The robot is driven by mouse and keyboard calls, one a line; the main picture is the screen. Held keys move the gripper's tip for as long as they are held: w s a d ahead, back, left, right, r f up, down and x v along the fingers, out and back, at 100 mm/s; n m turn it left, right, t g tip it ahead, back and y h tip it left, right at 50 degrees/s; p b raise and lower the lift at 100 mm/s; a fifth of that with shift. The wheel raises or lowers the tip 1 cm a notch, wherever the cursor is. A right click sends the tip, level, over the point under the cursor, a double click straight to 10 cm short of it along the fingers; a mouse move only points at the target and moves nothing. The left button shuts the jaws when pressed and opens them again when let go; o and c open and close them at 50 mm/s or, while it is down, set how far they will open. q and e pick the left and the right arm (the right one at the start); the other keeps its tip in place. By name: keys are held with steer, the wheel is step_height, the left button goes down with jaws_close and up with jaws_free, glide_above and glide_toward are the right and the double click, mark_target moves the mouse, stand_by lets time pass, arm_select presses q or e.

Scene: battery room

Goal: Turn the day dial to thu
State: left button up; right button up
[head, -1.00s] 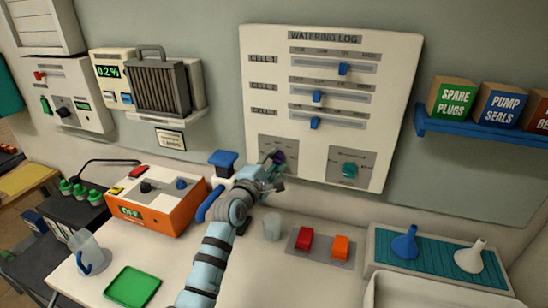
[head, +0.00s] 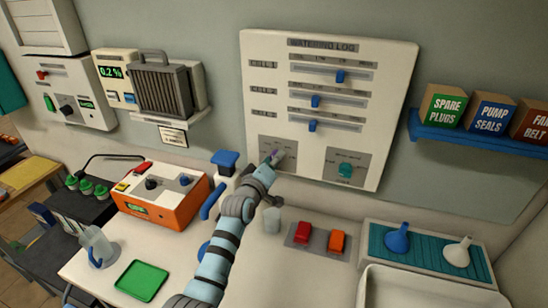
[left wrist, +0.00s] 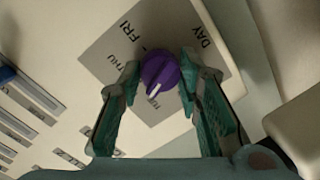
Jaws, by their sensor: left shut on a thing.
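The purple day dial (left wrist: 160,72) is on a grey plate marked DAY, low on the left of the white watering log board (head: 398,110). Its white pointer line points down and slightly left in the left wrist view, toward a partly hidden label below THU. The THU label (left wrist: 122,62) lies left of the dial, with FRI above it. My left gripper (left wrist: 158,78) is shut on the dial, one finger on each side. In the head view my left gripper (head: 270,162) largely covers the dial. My right gripper is not in view.
A teal knob (head: 345,170) sits on another plate to the right. Blue sliders (head: 340,76) are above. A blue-topped post (head: 224,160) and an orange box (head: 160,198) stand left of my arm.

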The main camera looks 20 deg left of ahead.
arm_select(q)
steer(key=shift+d+m+y, duration=0.1)
steer(key=shift+m+y, duration=0.4)
steer(key=shift+m, duration=2.3)
steer(key=shift+m+y, duration=0.5)
steer(key=shift+m, duration=2.3)
steer(key=shift+r+t, duration=0.1)
steer(key=shift+t, duration=0.2)
steer(key=o, duration=1.1)
steer(key=shift+o, duration=0.2)
